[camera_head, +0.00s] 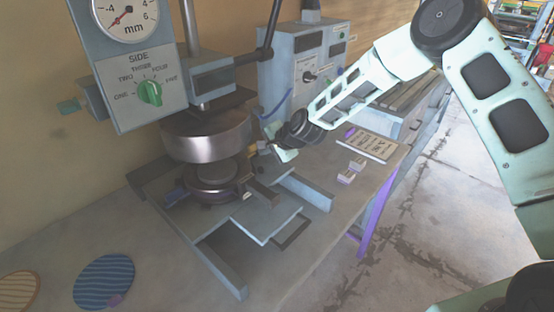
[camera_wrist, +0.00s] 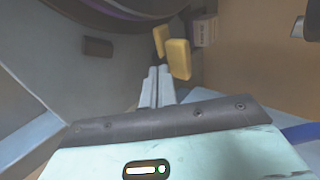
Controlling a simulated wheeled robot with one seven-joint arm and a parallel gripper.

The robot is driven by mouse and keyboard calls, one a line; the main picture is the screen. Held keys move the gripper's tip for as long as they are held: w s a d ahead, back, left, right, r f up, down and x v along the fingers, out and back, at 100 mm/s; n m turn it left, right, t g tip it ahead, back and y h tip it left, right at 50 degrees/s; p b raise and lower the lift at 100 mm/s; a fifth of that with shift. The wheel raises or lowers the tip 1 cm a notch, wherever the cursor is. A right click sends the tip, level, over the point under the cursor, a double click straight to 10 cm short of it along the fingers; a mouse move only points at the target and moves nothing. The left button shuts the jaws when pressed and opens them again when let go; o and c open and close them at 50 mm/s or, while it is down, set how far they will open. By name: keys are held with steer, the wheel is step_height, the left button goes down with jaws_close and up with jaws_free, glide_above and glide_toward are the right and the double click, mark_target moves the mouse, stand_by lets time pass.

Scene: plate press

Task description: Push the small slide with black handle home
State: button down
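A flat blue-grey slide (camera_head: 265,217) sticks out from the front of the press between two rails in the head view. A black handle (camera_head: 294,232) shows at its front right edge. My gripper (camera_head: 270,151) is at the right side of the press, beyond the slide and apart from its handle. In the wrist view my gripper's fingers (camera_wrist: 155,87) lie side by side, shut, with nothing seen between them. The slide and its handle cannot be made out clearly in the wrist view. How far the slide sits under the press is partly hidden.
The press's round metal head (camera_head: 207,134) hangs over the lower die (camera_head: 215,184). Yellow blocks (camera_wrist: 179,59) stand just beyond my fingertips. A grey control box (camera_head: 305,65) is behind. Small pale blocks (camera_head: 357,164) and a sign (camera_head: 368,144) lie right. Striped discs (camera_head: 103,282) lie front left.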

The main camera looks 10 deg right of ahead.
steer(key=shift+w+a, duration=0.5)
steer(key=shift+w, duration=0.15)
steer(key=shift+w+a+r, duration=0.1)
steer(key=shift+w+a, duration=0.05)
steer(key=shift+w, duration=0.1)
